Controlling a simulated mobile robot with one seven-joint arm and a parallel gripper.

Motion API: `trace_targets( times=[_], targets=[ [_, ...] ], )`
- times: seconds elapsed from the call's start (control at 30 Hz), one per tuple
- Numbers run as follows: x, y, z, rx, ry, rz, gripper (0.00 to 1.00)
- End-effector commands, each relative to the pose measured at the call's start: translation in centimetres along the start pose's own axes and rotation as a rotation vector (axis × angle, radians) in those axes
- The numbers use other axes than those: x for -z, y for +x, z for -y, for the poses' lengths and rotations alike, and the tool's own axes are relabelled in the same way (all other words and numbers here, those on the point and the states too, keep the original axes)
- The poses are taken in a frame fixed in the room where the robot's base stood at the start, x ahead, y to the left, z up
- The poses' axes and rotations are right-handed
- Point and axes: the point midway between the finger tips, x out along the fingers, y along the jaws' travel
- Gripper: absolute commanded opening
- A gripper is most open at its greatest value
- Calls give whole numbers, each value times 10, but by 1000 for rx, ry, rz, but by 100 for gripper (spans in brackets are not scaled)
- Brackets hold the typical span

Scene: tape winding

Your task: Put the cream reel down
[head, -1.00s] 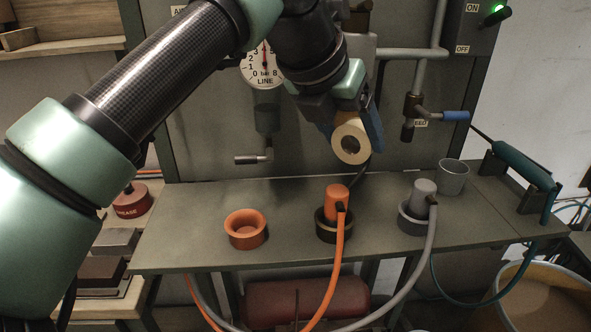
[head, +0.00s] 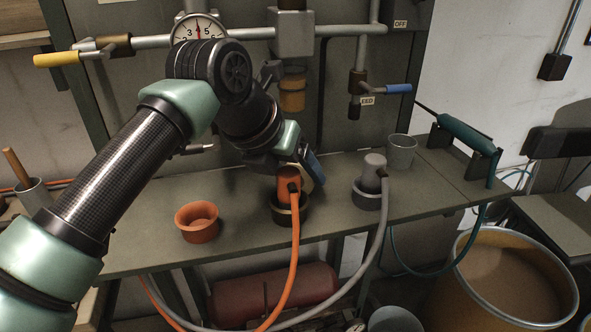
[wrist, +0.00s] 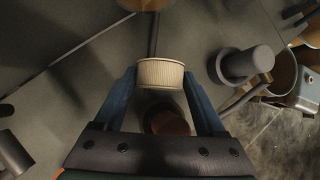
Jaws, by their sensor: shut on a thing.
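The cream reel (wrist: 160,74) is gripped between the two blue fingers of my gripper (wrist: 159,78) in the wrist view. In the head view my gripper (head: 304,166) is low over the bench (head: 240,225), behind the orange plug (head: 289,186). I cannot tell whether the reel touches the bench top.
The orange plug sits in a dark ring with an orange hose. A grey plug (head: 374,172) stands in a grey ring to its right. An open orange cup (head: 198,222) stands to the left, and a grey cup (head: 401,152) at the back. Bench top between the orange cup and the dark ring is clear.

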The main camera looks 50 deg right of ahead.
Motion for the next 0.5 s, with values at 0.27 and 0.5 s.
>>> trace_targets(
  times=[0.27, 0.5],
  targets=[
    [2, 3, 0, 0, 0, 0, 100],
    [1, 2, 0, 0, 0, 0, 100]
  ],
)
